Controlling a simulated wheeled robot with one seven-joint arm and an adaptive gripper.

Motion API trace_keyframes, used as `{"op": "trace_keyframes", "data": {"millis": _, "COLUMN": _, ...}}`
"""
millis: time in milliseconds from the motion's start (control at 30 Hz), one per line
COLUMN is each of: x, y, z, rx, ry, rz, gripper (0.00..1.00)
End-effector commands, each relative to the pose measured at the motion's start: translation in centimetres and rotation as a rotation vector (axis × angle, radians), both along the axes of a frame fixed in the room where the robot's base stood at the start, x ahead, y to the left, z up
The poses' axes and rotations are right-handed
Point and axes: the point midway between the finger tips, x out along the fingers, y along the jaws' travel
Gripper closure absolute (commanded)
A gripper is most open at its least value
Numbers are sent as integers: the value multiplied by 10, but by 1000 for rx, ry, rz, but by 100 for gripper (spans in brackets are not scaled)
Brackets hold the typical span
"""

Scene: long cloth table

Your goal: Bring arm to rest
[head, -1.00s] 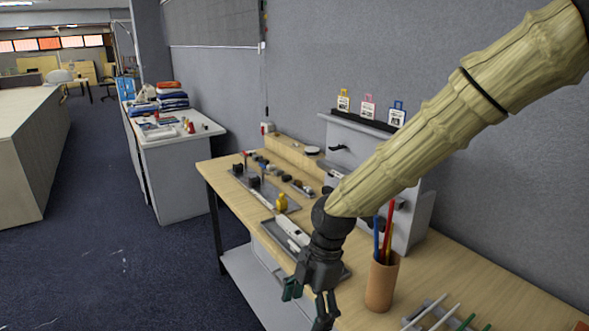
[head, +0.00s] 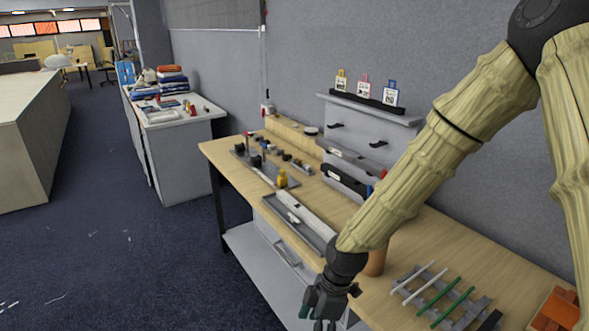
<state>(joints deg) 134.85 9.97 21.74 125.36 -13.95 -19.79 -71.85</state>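My gripper (head: 325,318) hangs at the bottom centre of the head view, at the front edge of the wooden workbench (head: 460,240). It points down and its fingertips run to the bottom edge of the picture. I see nothing held in it, but its fingers are small and partly cut off. My arm comes down from the upper right across the bench, hiding most of a brown cup (head: 376,262).
A grey tray (head: 300,222) lies left of my gripper, and a rack with white and green sticks (head: 437,296) lies right. An orange box (head: 557,310) is at the far right. A grey drawer cabinet (head: 360,133) stands against the wall.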

Motion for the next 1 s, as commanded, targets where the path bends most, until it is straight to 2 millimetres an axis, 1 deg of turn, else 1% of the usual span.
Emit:
{"op": "trace_keyframes", "data": {"millis": 33, "x": -9, "y": -4, "z": -19, "rx": -8, "ry": 24, "rz": -65, "gripper": 15}}
{"op": "trace_keyframes", "data": {"millis": 167, "x": -31, "y": -20, "z": -69, "rx": -38, "ry": 80, "rz": -296, "gripper": 15}}
{"op": "trace_keyframes", "data": {"millis": 200, "x": -39, "y": -25, "z": -84, "rx": -49, "ry": 94, "rz": -371, "gripper": 15}}
{"op": "trace_keyframes", "data": {"millis": 300, "x": -61, "y": -40, "z": -120, "rx": -82, "ry": 131, "rz": -559, "gripper": 15}}
{"op": "trace_keyframes", "data": {"millis": 367, "x": -75, "y": -51, "z": -140, "rx": -104, "ry": 149, "rz": -670, "gripper": 15}}
{"op": "trace_keyframes", "data": {"millis": 400, "x": -85, "y": -58, "z": -153, "rx": -120, "ry": 159, "rz": -745, "gripper": 15}}
{"op": "trace_keyframes", "data": {"millis": 500, "x": -111, "y": -78, "z": -182, "rx": -162, "ry": 180, "rz": -926, "gripper": 15}}
{"op": "trace_keyframes", "data": {"millis": 600, "x": -138, "y": -99, "z": -207, "rx": -204, "ry": 190, "rz": -1104, "gripper": 15}}
{"op": "trace_keyframes", "data": {"millis": 733, "x": -175, "y": -129, "z": -233, "rx": -260, "ry": 188, "rz": -1324, "gripper": 15}}
{"op": "trace_keyframes", "data": {"millis": 800, "x": -192, "y": -144, "z": -243, "rx": -284, "ry": 178, "rz": -1431, "gripper": 15}}
{"op": "trace_keyframes", "data": {"millis": 900, "x": -213, "y": -162, "z": -252, "rx": -311, "ry": 161, "rz": -1551, "gripper": 15}}
{"op": "trace_keyframes", "data": {"millis": 1000, "x": -227, "y": -175, "z": -257, "rx": -327, "ry": 146, "rz": -1635, "gripper": 15}}
